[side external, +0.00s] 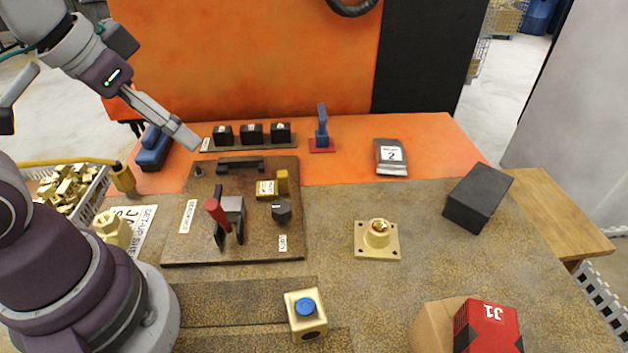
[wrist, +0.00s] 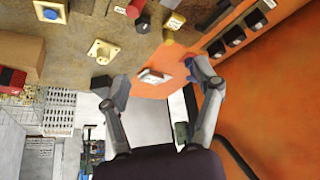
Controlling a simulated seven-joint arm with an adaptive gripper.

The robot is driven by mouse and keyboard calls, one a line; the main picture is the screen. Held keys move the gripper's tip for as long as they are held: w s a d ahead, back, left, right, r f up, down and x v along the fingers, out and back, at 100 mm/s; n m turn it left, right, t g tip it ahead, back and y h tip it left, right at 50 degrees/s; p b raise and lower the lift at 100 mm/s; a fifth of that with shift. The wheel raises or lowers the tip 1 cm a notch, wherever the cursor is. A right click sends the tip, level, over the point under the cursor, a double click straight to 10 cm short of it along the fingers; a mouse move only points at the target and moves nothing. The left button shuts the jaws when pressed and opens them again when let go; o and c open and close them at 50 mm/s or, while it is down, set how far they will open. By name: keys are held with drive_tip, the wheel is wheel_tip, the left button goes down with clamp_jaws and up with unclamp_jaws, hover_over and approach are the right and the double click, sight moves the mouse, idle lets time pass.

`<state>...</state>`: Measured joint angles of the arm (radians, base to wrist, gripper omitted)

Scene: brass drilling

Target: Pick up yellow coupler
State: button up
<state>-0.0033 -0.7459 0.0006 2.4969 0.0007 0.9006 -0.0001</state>
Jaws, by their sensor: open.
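I cannot tell for certain which piece is the yellow coupler. A small upright yellow piece (side external: 282,182) stands on the brown fixture plate (side external: 185,250), touching or close beside a labelled brass block (side external: 266,189); the yellow piece also shows at the top of the wrist view (wrist: 174,21). Other brass fittings are a hex-topped one (side external: 113,230) and a cylindrical one (side external: 123,179) at the left. My gripper (side external: 190,138) is raised at the upper left, apart from these pieces. In the wrist view its fingers (wrist: 160,82) are spread with nothing held between them.
The plate carries a red-handled clamp (side external: 216,212) and a black knob (side external: 281,211). Black modules (side external: 252,134), a blue-handled tool (side external: 322,130) and a card pouch (side external: 391,157) stand behind. A brass flange (side external: 377,237), black box (side external: 477,198) and blue-button block (side external: 306,315) stand forward or right.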

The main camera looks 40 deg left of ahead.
drive_tip(key=w+a+f+n+g, duration=0.1)
drive_tip(key=w+a+n+g, duration=0.3)
drive_tip(key=a, duration=0.5)
drive_tip(key=n+g, duration=0.1)
drive_tip(key=n, duration=0.6)
hover_over(118, 169)
drive_tip(key=w+d, duration=0.1)
wheel_tip(118, 169, down, 6)
drive_tip(key=shift+r, duration=0.15)
drive_tip(key=shift+g, duration=0.3)
drive_tip(key=f, duration=0.7)
drive_tip(key=s+a+f, duration=0.1)
drive_tip(key=f, duration=0.2)
drive_tip(key=shift+f, duration=0.4)
drive_tip(key=shift+c, duration=0.4)
clamp_jaws()
